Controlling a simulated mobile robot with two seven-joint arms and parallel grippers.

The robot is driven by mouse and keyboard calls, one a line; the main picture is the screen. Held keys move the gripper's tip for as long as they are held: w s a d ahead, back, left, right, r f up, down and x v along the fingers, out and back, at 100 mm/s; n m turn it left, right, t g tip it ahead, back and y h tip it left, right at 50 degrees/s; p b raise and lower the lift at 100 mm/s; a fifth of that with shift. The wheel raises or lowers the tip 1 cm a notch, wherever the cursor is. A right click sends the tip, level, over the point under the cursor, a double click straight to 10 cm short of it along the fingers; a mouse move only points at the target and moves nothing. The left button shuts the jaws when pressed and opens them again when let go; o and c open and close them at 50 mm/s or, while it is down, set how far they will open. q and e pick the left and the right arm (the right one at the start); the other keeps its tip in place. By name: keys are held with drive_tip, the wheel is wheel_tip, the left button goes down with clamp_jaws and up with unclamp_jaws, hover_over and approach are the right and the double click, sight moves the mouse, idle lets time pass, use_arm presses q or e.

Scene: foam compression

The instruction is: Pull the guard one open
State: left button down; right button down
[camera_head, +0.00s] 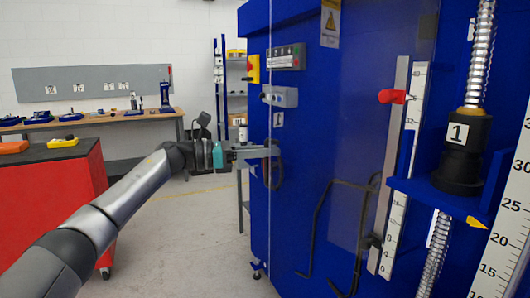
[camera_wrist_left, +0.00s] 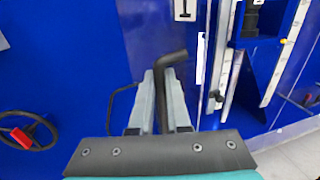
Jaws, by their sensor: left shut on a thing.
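The guard (camera_head: 350,140) is a large bluish see-through panel on the front of the blue machine, and it looks closed. A label "1" (camera_head: 278,119) sits near its left edge; a "1" label also shows in the left wrist view (camera_wrist_left: 184,10). Below the label is a black bar handle (camera_head: 280,172). My left gripper (camera_head: 273,152) reaches in from the left and is shut on this handle. In the left wrist view the handle (camera_wrist_left: 165,75) runs between the two grey fingers (camera_wrist_left: 162,103). My right gripper is in neither view.
A red cabinet (camera_head: 60,195) and a workbench with tools (camera_head: 100,118) stand at the left. A screw column with a black "1" nut (camera_head: 464,140), scales and a red knob (camera_head: 392,97) are at the right. Grey floor (camera_head: 205,240) left of the machine is clear.

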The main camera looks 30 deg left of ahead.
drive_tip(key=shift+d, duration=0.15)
use_arm(q)
drive_tip(key=c, duration=1.2)
unclamp_jaws()
drive_tip(key=shift+o, duration=0.2)
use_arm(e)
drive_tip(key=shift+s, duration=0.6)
use_arm(q)
drive_tip(key=shift+a, duration=0.1)
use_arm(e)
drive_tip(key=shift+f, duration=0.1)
